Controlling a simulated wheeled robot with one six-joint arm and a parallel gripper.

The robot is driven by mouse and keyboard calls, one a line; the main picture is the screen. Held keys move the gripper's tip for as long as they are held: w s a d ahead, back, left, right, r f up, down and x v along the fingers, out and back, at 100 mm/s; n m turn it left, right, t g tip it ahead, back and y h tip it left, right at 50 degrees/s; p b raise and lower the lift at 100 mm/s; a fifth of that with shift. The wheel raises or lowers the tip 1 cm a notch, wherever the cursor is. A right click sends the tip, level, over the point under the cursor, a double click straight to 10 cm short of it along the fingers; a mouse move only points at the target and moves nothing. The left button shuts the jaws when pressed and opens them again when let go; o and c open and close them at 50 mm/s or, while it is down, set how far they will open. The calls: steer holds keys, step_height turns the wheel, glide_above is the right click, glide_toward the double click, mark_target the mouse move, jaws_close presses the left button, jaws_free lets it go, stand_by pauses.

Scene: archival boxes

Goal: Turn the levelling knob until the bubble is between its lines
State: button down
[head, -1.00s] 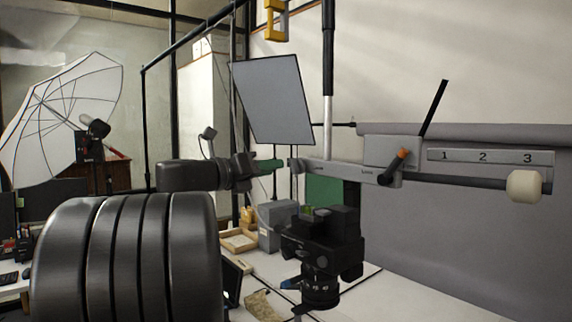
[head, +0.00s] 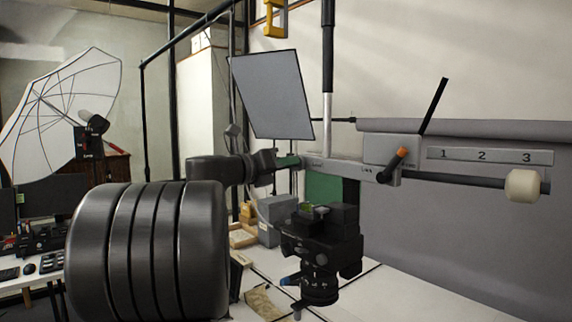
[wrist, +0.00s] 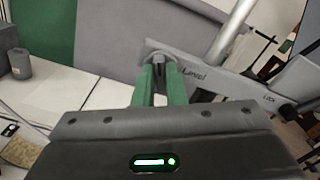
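The levelling knob (wrist: 158,64), small and dark grey, sits by the word "Level" on a grey bar (wrist: 205,80). In the wrist view the two green fingers of my gripper (wrist: 159,72) stand on either side of it, their tips at the knob. Whether they press on it I cannot tell. In the head view my gripper (head: 288,161) reaches the left end of the grey bar (head: 343,172), and the knob is hidden there. A small yellow-green vial (head: 306,207) sits on top of the black camera (head: 319,248). Its bubble and lines are too small to read.
An orange-tipped lever (head: 392,165) stands on the bar to the right, by "Lock" in the wrist view. A grey panel (head: 272,97) hangs behind the bar. A white umbrella (head: 55,120) and a desk with monitors (head: 50,197) stand at left. A grey backdrop (head: 470,230) fills the right.

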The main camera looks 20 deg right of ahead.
steer(key=shift+m+b, duration=0.8)
steer(key=shift+m, duration=1.3)
steer(key=c, duration=1.5)
jaws_free()
steer(key=shift+s+a, duration=0.1)
steer(key=b+v, duration=0.2)
steer(key=v, duration=1.1)
steer(key=shift+s+a, duration=0.15)
steer(key=shift+a, duration=0.1)
steer(key=shift+d, duration=0.1)
steer(key=shift+n, duration=0.3)
steer(key=p+x, duration=0.2)
steer(key=x, duration=1.1)
steer(key=shift+w+d, duration=0.25)
steer(key=shift+d, duration=0.05)
